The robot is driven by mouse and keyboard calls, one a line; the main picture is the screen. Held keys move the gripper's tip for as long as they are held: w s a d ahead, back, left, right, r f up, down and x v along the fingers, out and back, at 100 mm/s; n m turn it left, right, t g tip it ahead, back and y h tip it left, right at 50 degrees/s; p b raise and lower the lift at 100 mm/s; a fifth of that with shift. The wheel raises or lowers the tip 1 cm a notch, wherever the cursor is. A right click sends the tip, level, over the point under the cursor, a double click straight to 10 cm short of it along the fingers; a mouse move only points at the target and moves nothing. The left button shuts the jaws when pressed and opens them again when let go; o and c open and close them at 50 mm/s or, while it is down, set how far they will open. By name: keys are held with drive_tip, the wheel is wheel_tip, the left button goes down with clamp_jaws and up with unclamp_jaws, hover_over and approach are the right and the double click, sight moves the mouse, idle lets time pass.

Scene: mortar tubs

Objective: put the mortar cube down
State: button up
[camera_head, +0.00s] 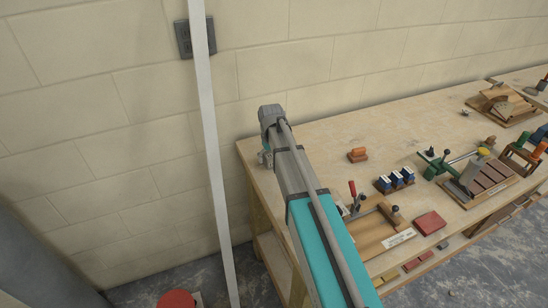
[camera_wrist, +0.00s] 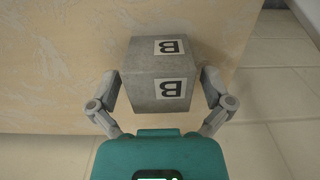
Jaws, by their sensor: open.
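The mortar cube (camera_wrist: 150,92) is a grey block with a white label marked B on two visible faces. In the wrist view it sits between the two fingers of my gripper (camera_wrist: 161,76). The fingers are open, with a narrow gap visible at each side of the cube. The pale wooden bench top (camera_wrist: 60,60) lies behind and under the cube; whether the cube touches it I cannot tell for sure. In the head view my arm reaches the left end of the bench (camera_head: 330,130), and I cannot clearly make out the cube there.
The bench edge is close to the cube in the wrist view, with pale block wall (camera_wrist: 285,60) beyond. On the bench are an orange block (camera_head: 357,155), several small blue-and-white items (camera_head: 397,178), a red block (camera_head: 430,222) and a green clamp tool (camera_head: 437,165). A pale post (camera_head: 208,130) stands left.

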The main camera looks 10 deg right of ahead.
sight(271, 155)
drive_tip(key=shift+r+p, duration=5.5)
drive_tip(key=shift+r, duration=0.2)
drive_tip(key=shift+s, duration=0.1)
drive_tip(key=s+d+m, duration=0.1)
drive_tip(key=s+m, duration=0.1)
drive_tip(key=s, duration=2)
drive_tip(key=shift+s, duration=0.15)
